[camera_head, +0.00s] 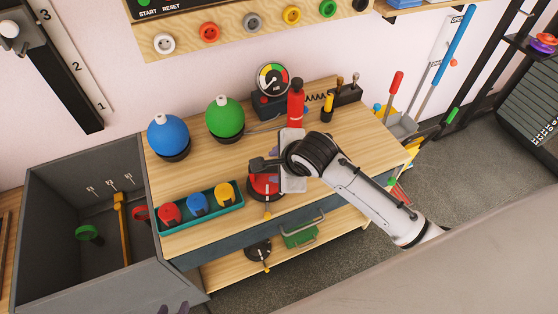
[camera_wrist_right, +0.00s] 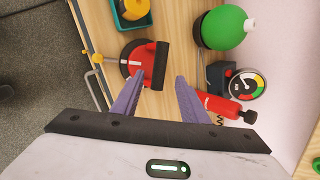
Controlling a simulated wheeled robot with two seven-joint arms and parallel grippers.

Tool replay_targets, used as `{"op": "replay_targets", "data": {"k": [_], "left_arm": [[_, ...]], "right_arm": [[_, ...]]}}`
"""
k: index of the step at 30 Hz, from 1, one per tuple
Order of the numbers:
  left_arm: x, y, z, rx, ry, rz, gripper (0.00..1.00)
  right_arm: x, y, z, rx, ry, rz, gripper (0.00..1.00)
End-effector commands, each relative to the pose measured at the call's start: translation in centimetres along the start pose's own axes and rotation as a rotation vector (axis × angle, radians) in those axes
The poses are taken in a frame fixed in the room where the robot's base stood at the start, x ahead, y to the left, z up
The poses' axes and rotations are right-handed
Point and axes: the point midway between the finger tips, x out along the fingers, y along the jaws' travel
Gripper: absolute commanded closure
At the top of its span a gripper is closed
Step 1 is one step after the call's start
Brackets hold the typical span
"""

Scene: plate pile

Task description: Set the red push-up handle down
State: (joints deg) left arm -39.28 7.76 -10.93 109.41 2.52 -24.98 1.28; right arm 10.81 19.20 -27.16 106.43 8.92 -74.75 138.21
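The red push-up handle (camera_head: 262,186) has a red body and a black grip. It stands at the table's front edge, on or just over a dark round disc with a wooden lever. In the right wrist view the handle (camera_wrist_right: 144,62) lies just past my fingertips, with its black grip in line with the gap. My right gripper (camera_wrist_right: 162,75) is open, its purple fingers spread and apparently clear of the grip. In the head view my right gripper (camera_head: 280,172) partly covers the handle.
A teal tray (camera_head: 203,222) with red, blue and yellow items is left of the handle. Blue (camera_head: 168,134) and green (camera_head: 225,116) balls, a gauge (camera_head: 273,79) and a red cylinder (camera_head: 296,102) stand behind. A grey bin (camera_head: 60,200) is at left.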

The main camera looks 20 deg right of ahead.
Motion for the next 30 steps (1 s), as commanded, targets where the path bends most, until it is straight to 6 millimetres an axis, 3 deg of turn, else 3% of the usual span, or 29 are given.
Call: {"op": "replay_targets", "data": {"k": [6,11,14,21,30], "left_arm": [[-0.3,0.0,-0.3,0.000,0.000,0.000,0.69],[-0.3,0.1,-0.3,0.000,0.000,0.000,0.69],[-0.3,0.0,-0.3,0.000,0.000,0.000,0.69],[-0.3,0.0,-0.3,0.000,-0.001,0.000,0.69],[-0.3,0.0,-0.2,0.000,-0.001,0.000,0.69]], "right_arm": [[-2.8,0.0,0.1,0.001,-0.001,0.000,0.60],[-2.6,1.4,-0.1,-0.089,-0.018,0.007,0.60],[-1.6,3.8,-0.3,-0.267,-0.053,0.005,0.60],[0.2,11.5,-1.9,-0.893,-0.125,-0.072,0.60],[-0.6,20.4,-5.6,-1.651,-0.066,-0.195,0.60]]}}
